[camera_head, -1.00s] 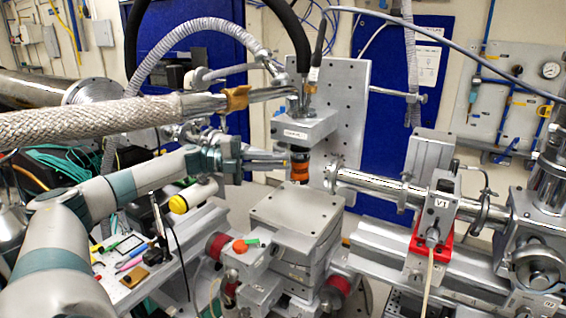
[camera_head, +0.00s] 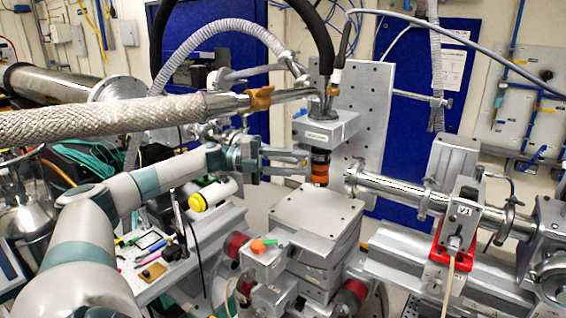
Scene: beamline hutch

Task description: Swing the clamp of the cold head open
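The cold head (camera_head: 326,128) is a grey labelled block on an upright perforated plate, with hoses entering from above. Below it hangs a dark cylinder with an orange band (camera_head: 320,174), above a square metal stage. I cannot make out for certain which part is the clamp. My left gripper (camera_head: 305,162) comes in from the left at the height of this cylinder. Its two fingers are apart, with a gap between them and nothing seen held. The fingertips are close to the cylinder's left side; whether they touch it I cannot tell. My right gripper is not in view.
A braided transfer line (camera_head: 120,115) with a brass-coloured fitting (camera_head: 259,98) runs above my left arm to the cold head. The square stage (camera_head: 316,213) stands below. A beam pipe (camera_head: 395,190) and a red-based valve (camera_head: 460,225) lie to the right. Tools lie on a bench at lower left.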

